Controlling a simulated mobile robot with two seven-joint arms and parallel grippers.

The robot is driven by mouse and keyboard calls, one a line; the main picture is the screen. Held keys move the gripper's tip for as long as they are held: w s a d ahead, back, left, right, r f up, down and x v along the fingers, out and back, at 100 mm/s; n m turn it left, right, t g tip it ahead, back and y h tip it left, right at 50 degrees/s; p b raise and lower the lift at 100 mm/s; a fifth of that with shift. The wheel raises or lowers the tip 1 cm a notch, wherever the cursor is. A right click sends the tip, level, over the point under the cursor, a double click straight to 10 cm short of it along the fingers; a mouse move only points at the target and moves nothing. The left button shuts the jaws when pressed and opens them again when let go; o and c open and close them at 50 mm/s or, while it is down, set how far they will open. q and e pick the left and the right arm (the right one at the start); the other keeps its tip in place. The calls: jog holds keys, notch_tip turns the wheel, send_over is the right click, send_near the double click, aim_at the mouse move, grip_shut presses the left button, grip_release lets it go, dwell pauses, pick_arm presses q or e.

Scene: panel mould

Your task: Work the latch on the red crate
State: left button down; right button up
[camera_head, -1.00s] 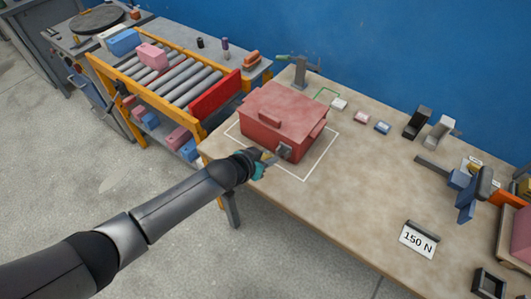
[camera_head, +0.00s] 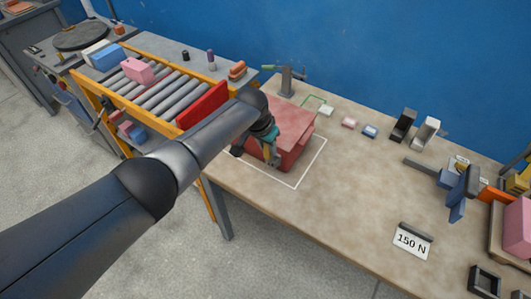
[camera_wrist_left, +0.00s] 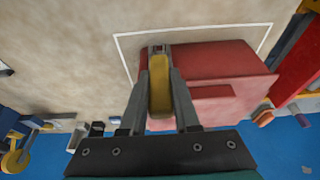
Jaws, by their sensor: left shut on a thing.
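The red crate (camera_head: 296,126) stands on the beige table inside a white outline, its lid on. It also shows in the wrist view (camera_wrist_left: 215,62). My left gripper (camera_head: 271,158) is at the crate's front, with my arm hiding the left part of the crate. In the wrist view my left gripper (camera_wrist_left: 159,92) has its two grey fingers on either side of a yellow latch lever (camera_wrist_left: 160,82) and is shut on it. The lever's far end meets a small grey bracket at the crate. My right gripper is not in view.
A roller conveyor with an orange frame (camera_head: 97,96) carries a pink box (camera_head: 138,70) at the left. A "150 N" sign (camera_head: 412,241) and a blue clamp-like device (camera_head: 457,195) are on the table's right. Small blocks lie behind the crate. The table's middle is clear.

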pick_arm(q)
jog(key=shift+f, duration=0.1)
dwell(0.4)
jog(key=c, duration=0.6)
grip_release()
jog(key=shift+c, duration=0.2)
jog(key=shift+s+a+r+p, duration=0.1)
jog(key=shift+r+p, duration=0.2)
jog(key=shift+r, duration=0.4)
jog(key=p+v, duration=0.2)
jog(key=v, duration=1.2)
jog(key=shift+p, duration=0.4)
